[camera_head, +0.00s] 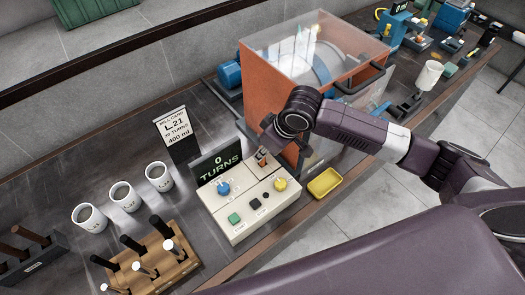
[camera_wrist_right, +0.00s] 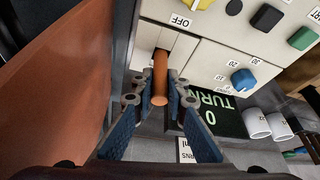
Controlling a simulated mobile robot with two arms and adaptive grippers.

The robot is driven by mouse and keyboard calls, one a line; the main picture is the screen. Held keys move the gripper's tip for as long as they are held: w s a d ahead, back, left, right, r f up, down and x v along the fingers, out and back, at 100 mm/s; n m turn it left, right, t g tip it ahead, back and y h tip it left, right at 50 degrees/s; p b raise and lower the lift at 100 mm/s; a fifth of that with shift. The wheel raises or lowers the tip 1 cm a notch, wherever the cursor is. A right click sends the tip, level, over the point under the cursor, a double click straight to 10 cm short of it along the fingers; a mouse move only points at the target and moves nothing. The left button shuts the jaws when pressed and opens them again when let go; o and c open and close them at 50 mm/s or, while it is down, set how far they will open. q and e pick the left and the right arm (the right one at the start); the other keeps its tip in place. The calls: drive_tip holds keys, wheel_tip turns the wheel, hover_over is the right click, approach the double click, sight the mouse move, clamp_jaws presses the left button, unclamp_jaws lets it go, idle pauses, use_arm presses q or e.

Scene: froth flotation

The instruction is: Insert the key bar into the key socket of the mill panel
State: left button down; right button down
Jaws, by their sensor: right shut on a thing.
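The mill panel (camera_head: 250,208) is a cream box with a blue knob, a yellow knob, a green button and black buttons. My right gripper (camera_head: 263,156) is over its back corner. In the right wrist view the gripper (camera_wrist_right: 160,92) is shut on the key bar (camera_wrist_right: 160,62), a copper-brown rod held between both fingertips. The bar's far end points at the cream panel face (camera_wrist_right: 215,60), beside the yellow knob marked OFF. The key socket is hidden behind the bar and fingers, and I cannot tell whether the bar is in it. My left gripper is not in view.
The orange mill housing (camera_head: 268,95) with a clear cover stands close behind the gripper. A display reading 0 TURNS (camera_head: 217,165) stands behind the panel. A yellow tray (camera_head: 325,183) is at its right. White cups (camera_head: 125,197) and a wooden rack (camera_head: 178,268) are left.

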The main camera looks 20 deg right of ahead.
sight(263, 165)
drive_tip(key=shift+f+p, duration=0.4)
drive_tip(key=shift+f, duration=0.35)
idle(0.7)
drive_tip(key=shift+f, duration=0.7)
idle(0.4)
drive_tip(key=shift+s+f, duration=0.15)
drive_tip(key=shift+f, duration=0.05)
drive_tip(key=c, duration=1.8)
unclamp_jaws()
drive_tip(key=shift+f, duration=0.1)
